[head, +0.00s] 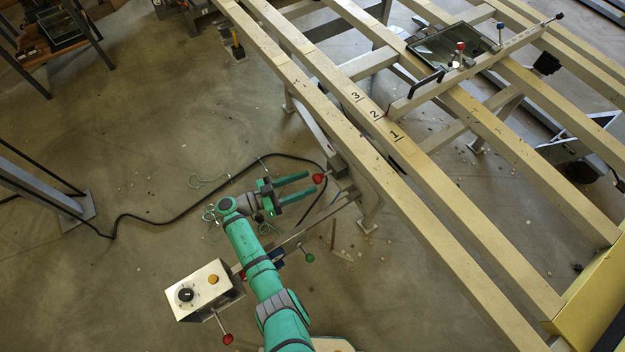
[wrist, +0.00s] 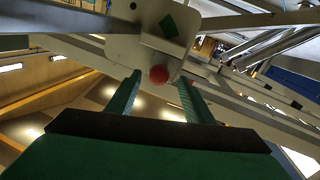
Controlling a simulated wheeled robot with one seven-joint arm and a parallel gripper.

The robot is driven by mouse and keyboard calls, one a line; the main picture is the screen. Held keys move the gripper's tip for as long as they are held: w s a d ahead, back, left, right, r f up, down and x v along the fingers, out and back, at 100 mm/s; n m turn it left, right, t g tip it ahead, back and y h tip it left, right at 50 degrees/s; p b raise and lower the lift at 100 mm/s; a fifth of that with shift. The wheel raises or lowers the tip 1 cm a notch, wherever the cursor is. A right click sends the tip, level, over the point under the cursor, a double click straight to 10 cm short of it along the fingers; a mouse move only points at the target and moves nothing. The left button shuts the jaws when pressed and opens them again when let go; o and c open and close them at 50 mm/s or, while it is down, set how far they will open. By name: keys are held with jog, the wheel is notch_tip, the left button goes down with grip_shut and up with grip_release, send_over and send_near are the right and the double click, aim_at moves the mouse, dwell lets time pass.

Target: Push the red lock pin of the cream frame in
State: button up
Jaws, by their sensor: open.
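The red lock pin (head: 318,178) shows as a round red knob on the near side of the cream frame (head: 378,165), low by a grey bracket. In the wrist view the red knob (wrist: 159,74) sits in front of a pale plate (wrist: 150,42) with a green mark. My gripper (head: 311,181) is open, its two green fingers pointing right toward the knob. In the wrist view the knob appears between the fingertips; I cannot tell whether they touch it. The pin's shaft is hidden behind the knob.
A control box (head: 205,290) with a black dial and an orange button stands below left of my arm. A green knob (head: 309,257) is on a rod near my arm. A black cable (head: 150,219) lies on the floor. Numbered cream beams extend right; floor to the left is mostly free.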

aim_at(319, 177)
jog(key=shift+x, duration=1.7)
jog(key=shift+a, duration=0.1)
jog(key=shift+a, duration=0.1)
jog(key=shift+s+d, duration=0.1)
jog(key=shift+d, duration=0.2)
grip_shut()
